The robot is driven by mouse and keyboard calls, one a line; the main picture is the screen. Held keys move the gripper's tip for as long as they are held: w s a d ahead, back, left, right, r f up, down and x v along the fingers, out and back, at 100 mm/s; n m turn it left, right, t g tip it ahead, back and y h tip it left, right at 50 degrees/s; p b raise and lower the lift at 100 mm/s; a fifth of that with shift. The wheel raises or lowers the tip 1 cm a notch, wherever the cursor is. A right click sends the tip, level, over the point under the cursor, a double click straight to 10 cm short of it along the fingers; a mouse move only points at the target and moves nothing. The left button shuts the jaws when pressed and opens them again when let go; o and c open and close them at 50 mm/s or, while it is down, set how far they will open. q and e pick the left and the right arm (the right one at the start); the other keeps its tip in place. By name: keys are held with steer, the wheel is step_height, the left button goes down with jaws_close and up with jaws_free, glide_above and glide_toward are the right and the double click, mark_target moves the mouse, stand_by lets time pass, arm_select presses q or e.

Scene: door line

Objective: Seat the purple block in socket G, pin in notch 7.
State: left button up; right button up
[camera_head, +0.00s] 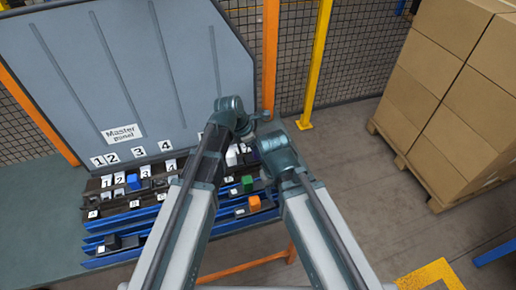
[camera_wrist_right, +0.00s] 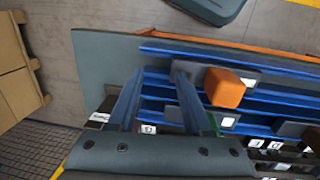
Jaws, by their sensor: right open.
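I cannot make out a purple block in either view. The panel's rails (camera_head: 128,213) carry the sockets and their small white letter tags; these are too small to read, so I cannot tell which is socket G. My right gripper (camera_wrist_right: 155,88) is open and empty in the right wrist view, its two fingers over the blue rails. An orange block (camera_wrist_right: 225,88) sits just right of its fingers; it also shows in the head view (camera_head: 254,203). The arms cover the middle of the rails in the head view, and my left gripper is hidden there.
A blue block (camera_head: 133,181) and a green block (camera_head: 247,183) stand on the rails. The upright grey board (camera_head: 140,70) bears a "Master panel" sign. Stacked cartons (camera_head: 445,85) stand on a pallet at right. Yellow posts (camera_head: 317,60) and mesh fencing are behind.

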arm_select(q)
steer(key=shift+r, duration=0.15)
arm_select(e)
steer(key=shift+r, duration=0.15)
arm_select(q)
steer(key=p+v, duration=1.2)
steer(key=v, duration=0.1)
steer(key=shift+a+r+p, duration=0.2)
steer(key=shift+p, duration=0.15)
arm_select(e)
step_height(320, 180, up, 12)
steer(key=shift+r, duration=0.2)
